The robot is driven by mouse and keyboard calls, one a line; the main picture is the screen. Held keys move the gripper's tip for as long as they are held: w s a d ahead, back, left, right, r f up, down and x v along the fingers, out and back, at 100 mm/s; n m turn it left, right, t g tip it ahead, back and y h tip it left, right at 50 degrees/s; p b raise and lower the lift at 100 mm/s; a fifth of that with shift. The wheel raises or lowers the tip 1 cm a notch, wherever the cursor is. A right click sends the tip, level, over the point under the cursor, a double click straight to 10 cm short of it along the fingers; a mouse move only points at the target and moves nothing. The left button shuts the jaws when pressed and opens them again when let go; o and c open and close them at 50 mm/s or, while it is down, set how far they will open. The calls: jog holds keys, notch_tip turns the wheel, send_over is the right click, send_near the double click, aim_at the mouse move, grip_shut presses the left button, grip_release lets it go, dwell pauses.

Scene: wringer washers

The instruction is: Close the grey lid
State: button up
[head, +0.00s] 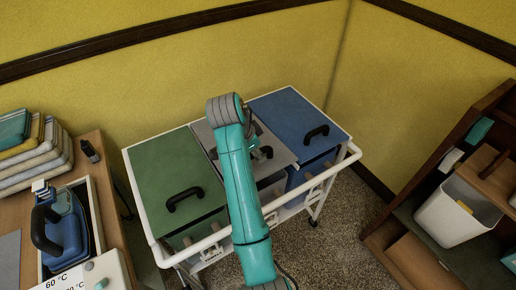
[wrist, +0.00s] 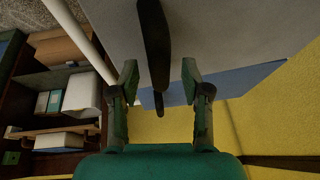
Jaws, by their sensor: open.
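The grey lid (head: 283,150) is in the middle of a white cart, between a green lid (head: 165,165) and a blue lid (head: 295,115). It looks raised at its front edge, with a dark gap below. My arm hides part of it. In the wrist view the grey lid's underside or face (wrist: 225,35) fills the top, and its black handle (wrist: 155,45) reaches between the fingers. My gripper (wrist: 160,78) is open, with one finger on each side of the handle. I cannot tell whether either finger touches it.
The white cart rail (head: 325,175) runs along the front. A desk with a blue iron (head: 65,230) and folded towels (head: 35,155) stands at left. A brown shelf with a white bin (head: 455,212) stands at right. A yellow wall (head: 270,60) closes off the back.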

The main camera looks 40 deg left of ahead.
jog(key=shift+c, duration=0.2)
grip_shut()
jog(key=shift+s+d+f+y, duration=0.1)
jog(key=shift+d+f+y, duration=0.15)
jog(key=shift+f, duration=0.6)
jog(key=shift+s+d+f+y, duration=0.15)
jog(key=shift+f+y, duration=0.1)
jog(key=shift+f, duration=0.55)
jog(key=shift+o, duration=0.2)
grip_release()
jog(key=shift+f, duration=0.1)
jog(key=shift+w, duration=0.1)
jog(key=shift+v, duration=3.85)
